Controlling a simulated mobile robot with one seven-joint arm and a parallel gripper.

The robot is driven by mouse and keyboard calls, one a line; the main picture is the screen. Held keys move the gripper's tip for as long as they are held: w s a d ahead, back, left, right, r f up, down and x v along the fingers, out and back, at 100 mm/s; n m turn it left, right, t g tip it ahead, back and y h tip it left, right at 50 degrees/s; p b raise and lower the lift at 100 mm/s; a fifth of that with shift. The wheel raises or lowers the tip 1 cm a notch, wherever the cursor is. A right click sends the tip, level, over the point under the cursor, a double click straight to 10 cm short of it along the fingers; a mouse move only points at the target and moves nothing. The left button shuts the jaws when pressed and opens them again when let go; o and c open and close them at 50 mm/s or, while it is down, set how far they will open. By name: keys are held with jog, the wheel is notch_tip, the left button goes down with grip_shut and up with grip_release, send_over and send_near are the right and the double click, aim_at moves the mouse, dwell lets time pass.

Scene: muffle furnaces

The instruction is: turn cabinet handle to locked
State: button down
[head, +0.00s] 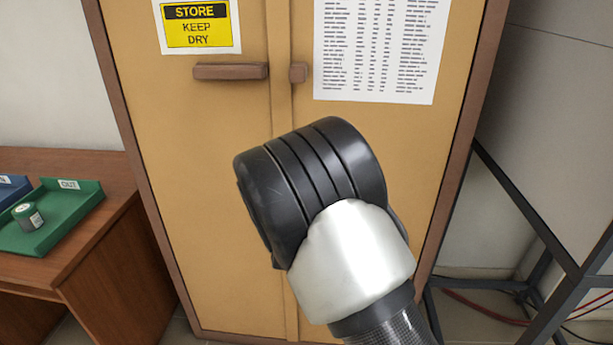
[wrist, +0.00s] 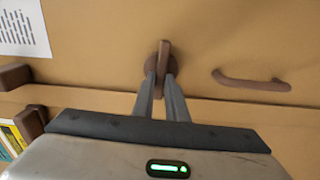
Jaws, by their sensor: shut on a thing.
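The tan cabinet (head: 190,150) with brown edging fills the middle of the head view, its doors closed. Its brown turn handle (wrist: 163,52), on a round base, shows in the wrist view, with its lever across the line of the door seam. My gripper (wrist: 161,80) has one finger on each side of the lever and is shut on it. In the head view my arm's end hides the turn handle and the gripper fingers.
A curved brown pull handle (wrist: 252,82) sits right of the turn handle in the wrist view. A brown bar (head: 230,71) and small block (head: 298,73) are higher on the doors. A wooden desk (head: 105,235) with a green tray (head: 75,211) stands left; a dark metal frame (head: 525,210) stands right.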

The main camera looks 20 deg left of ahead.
jog(key=shift+n, duration=0.3)
dwell(0.4)
jog(key=c, duration=1.8)
grip_release()
jog(key=shift+o, duration=0.2)
jog(key=p+v, duration=0.1)
jog(key=v, duration=1.6)
jog(key=shift+s, duration=0.25)
jog(key=shift+a, duration=0.1)
